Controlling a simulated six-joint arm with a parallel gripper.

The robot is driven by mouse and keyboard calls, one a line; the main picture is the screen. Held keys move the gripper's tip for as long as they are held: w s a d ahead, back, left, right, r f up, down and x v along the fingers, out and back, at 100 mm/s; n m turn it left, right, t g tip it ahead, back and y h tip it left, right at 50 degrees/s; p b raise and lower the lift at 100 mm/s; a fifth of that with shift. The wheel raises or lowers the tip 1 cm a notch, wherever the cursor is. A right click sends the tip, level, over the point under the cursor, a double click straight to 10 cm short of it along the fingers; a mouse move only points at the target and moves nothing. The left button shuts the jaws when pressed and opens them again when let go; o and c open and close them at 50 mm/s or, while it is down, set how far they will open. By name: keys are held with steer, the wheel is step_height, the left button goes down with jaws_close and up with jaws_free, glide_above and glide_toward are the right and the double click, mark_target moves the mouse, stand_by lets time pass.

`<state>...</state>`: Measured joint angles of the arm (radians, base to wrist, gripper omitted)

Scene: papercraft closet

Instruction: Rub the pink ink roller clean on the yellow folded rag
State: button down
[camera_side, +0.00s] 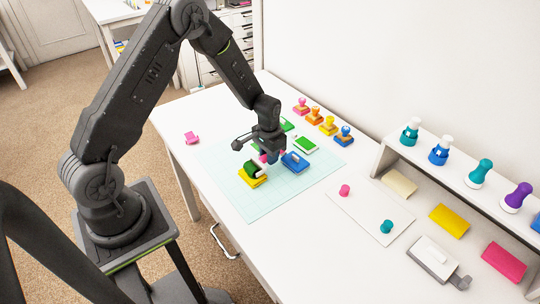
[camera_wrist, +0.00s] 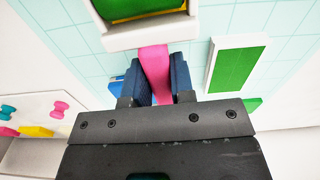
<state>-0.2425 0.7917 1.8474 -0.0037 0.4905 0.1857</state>
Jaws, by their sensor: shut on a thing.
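My gripper (camera_side: 268,156) is shut on the pink handle of the ink roller (camera_wrist: 154,62). In the wrist view the handle stands between my two fingers (camera_wrist: 157,82) and runs up to a white frame around a green drum. In the side view the green drum (camera_side: 250,167) sits over the yellow folded rag (camera_side: 253,179) on the cutting mat. A yellow strip of the rag (camera_wrist: 150,16) shows by the drum in the wrist view. I cannot tell whether drum and rag touch. My fingers hide part of the handle.
A blue pad (camera_side: 295,162) lies close right of my gripper on the pale mat (camera_side: 265,205), with green pads (camera_side: 306,145) behind. Several stamps (camera_side: 328,126) stand at the back. A sheet (camera_side: 368,220) with pink and teal pegs lies right. The mat's front is clear.

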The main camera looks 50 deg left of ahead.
steer(key=shift+a+f, duration=0.1)
steer(key=shift+a, duration=0.7)
steer(key=shift+r, duration=0.75)
